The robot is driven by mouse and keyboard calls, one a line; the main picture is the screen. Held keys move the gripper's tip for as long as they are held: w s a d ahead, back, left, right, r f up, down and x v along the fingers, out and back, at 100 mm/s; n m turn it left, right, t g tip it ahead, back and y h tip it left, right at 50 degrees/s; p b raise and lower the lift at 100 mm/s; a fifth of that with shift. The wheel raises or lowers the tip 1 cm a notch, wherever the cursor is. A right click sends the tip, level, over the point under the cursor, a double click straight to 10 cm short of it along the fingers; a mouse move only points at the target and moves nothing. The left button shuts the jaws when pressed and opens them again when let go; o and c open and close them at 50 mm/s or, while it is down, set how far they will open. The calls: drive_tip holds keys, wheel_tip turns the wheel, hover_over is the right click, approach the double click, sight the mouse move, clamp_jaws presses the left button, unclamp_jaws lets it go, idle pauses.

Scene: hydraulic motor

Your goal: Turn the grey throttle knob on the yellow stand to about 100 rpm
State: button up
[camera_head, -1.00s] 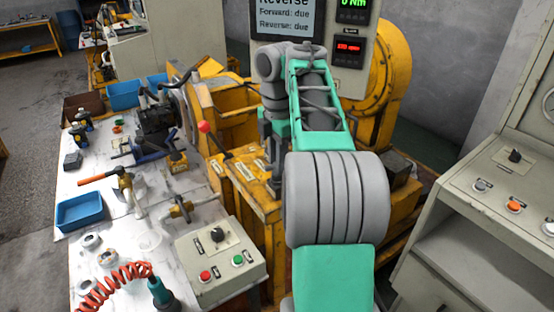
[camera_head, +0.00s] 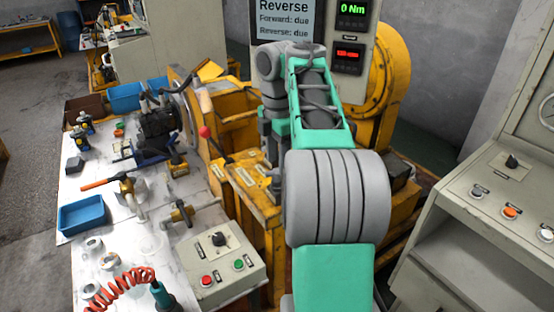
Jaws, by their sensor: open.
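The yellow stand (camera_head: 250,189) is in the middle of the head view, with white labels on its top. I cannot make out the grey throttle knob; my arm covers part of the stand. My gripper (camera_head: 269,158) points down over the far part of the stand. It is open, seen small and partly covered by my own grey and green arm links. I cannot tell whether it touches anything. The red readout (camera_head: 347,54) on the panel behind is too blurred to read. The green readout (camera_head: 352,9) above it shows 0 Nm.
A red-knobbed lever (camera_head: 205,132) stands left of the stand. A control box (camera_head: 215,262) with a dark knob, red and green buttons sits on the cluttered white table (camera_head: 150,242). A grey console (camera_head: 483,222) stands at right. The screen (camera_head: 284,22) reads Reverse, both directions due.

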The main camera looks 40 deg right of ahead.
sight(277, 170)
wheel_tip(277, 170, up, 6)
drive_tip(key=p, duration=0.3)
drive_tip(key=shift+f+p, duration=0.15)
drive_tip(key=shift+p, duration=0.2)
drive_tip(key=shift+a+f, duration=0.1)
drive_tip(key=s+a+f+m+t, duration=0.15)
drive_tip(key=a+m, duration=0.25)
drive_tip(key=a, duration=0.4)
drive_tip(key=s+a+f+m, duration=0.15)
drive_tip(key=a+m, duration=0.25)
drive_tip(key=a, duration=0.4)
drive_tip(key=s+a+f+m+t, duration=0.1)
drive_tip(key=s+a+f+m, duration=0.5)
drive_tip(key=s+f+m, duration=0.2)
wheel_tip(277, 170, down, 2)
drive_tip(key=shift+s+f+m+t+p, duration=0.1)
drive_tip(key=shift+s+m+t+p, duration=0.1)
drive_tip(key=shift+m+t+p, duration=0.2)
drive_tip(key=shift+c, duration=0.3)
